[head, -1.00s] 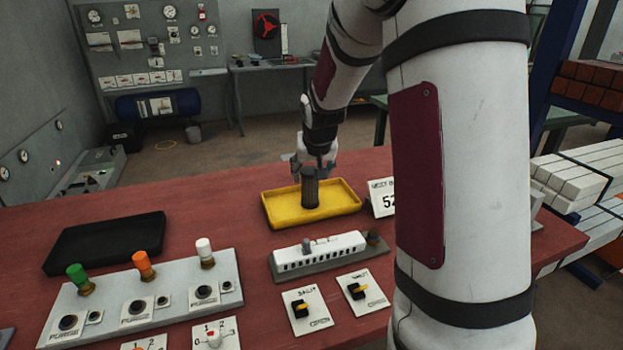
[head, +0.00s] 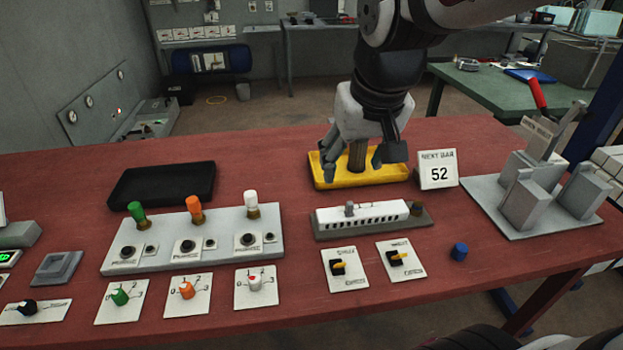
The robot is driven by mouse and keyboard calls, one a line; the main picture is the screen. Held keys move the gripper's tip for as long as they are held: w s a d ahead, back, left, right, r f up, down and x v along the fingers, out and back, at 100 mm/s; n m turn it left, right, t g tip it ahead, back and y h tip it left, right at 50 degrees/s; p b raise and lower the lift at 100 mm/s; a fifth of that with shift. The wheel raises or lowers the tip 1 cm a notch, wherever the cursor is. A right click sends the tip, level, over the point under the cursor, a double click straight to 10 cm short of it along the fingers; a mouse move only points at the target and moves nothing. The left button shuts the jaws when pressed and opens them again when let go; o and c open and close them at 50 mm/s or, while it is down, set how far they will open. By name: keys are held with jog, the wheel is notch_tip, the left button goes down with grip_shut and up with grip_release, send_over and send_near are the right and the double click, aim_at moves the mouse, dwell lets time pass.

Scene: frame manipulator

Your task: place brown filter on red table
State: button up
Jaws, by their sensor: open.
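The brown filter (head: 357,157) is a dark brown, ribbed upright cylinder. It stands in the yellow tray (head: 328,184) at the back of the red table (head: 80,197). My gripper (head: 352,168) points down over the tray with its fingers spread, one on each side of the filter. The fingers look apart from the filter, and its top is hidden under my gripper's palm.
A black tray (head: 162,184) lies at the back left. A panel with green, orange and white knobs (head: 190,255) and a white slotted block (head: 362,215) stand in front. Bare table lies between the trays.

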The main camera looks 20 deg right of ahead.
jog(key=s+a+f+n, duration=0.1)
jog(key=s+a, duration=0.2)
jog(key=s, duration=0.4)
jog(key=s+a+n+g+y, duration=0.1)
jog(key=s+a, duration=0.1)
jog(key=s, duration=0.6)
jog(key=shift+a+f, duration=0.35)
jog(key=shift+a, duration=0.05)
notch_tip(320, 180, up, 8)
jog(key=t+p, duration=0.1)
jog(key=p, duration=0.5)
jog(key=shift+f, duration=0.2)
